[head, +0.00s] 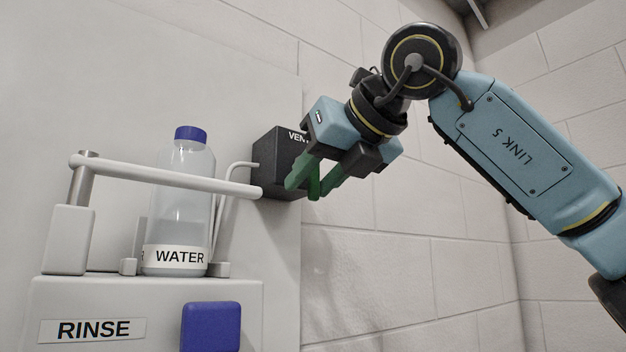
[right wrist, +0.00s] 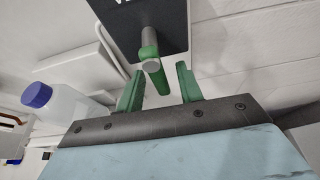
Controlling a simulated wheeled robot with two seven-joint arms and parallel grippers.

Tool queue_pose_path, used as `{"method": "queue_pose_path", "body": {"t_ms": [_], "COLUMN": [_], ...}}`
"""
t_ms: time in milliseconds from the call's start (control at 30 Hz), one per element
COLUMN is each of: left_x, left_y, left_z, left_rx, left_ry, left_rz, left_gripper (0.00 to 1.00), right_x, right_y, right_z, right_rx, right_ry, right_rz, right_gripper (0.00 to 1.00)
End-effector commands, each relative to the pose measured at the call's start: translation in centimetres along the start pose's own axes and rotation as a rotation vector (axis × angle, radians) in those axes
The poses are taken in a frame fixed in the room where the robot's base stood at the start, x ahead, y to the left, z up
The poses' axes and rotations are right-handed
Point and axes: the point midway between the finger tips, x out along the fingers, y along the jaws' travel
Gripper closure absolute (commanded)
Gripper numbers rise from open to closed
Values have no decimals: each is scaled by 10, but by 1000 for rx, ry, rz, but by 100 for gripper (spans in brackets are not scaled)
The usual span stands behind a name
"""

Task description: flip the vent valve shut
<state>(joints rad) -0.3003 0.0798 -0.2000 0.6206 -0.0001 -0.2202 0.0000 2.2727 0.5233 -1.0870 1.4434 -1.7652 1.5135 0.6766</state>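The vent valve is a dark box (head: 272,160) on the wall, its label partly hidden by my gripper. In the right wrist view a grey metal stem sticks out from the box (right wrist: 150,22) and carries a green lever (right wrist: 152,66). The lever also shows in the head view (head: 314,182), between the finger tips. My right gripper (head: 308,191) has green fingers and is open in front of the box. Contact cannot be told. My left gripper is not in view.
A pale bar (head: 170,174) on a post reaches toward the box at its lower left. A water bottle (head: 187,220) with a blue cap stands behind it on the rinse unit (head: 60,300), which has a blue pad (head: 210,326).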

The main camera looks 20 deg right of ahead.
Motion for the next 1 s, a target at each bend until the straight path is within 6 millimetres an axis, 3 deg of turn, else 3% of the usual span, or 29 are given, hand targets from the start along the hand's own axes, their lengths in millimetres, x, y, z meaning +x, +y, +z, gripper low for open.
{"method": "queue_pose_path", "body": {"t_ms": [533,700,1000], "left_x": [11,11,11], "left_y": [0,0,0], "left_z": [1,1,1], "left_rx": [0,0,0], "left_ry": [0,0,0], "left_rz": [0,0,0], "left_gripper": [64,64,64], "right_x": [-109,-125,-128], "right_y": [0,0,0], "right_z": [0,0,0], "right_rx": [0,1,1], "right_ry": [-4,-2,-1], "right_rz": [1,1,1], "right_gripper": [64,64,64]}}
